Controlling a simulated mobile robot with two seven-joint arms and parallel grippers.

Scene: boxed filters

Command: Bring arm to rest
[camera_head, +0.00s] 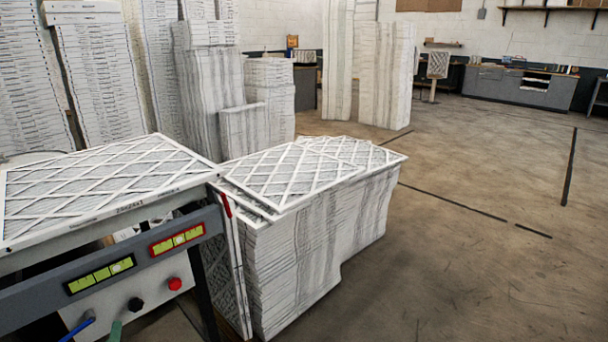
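Neither of my arms nor either gripper shows in the head view. A white pleated filter with a diamond lattice (95,185) lies flat on the machine table at the left. A tall stack of filters (295,265) stands on the floor just right of the machine. Its top filter (285,175) lies flat with the lattice facing up, and another top filter (355,152) shows behind it. A further filter (228,270) stands on edge between the machine and the stack.
The machine's grey front rail (40,290) carries two green-lit panels, and a red button (174,284) sits below. Tall filter stacks (205,90) fill the back left, and more (385,75) stand at back centre. A grey workbench (520,88) lines the far wall. The floor at right is clear.

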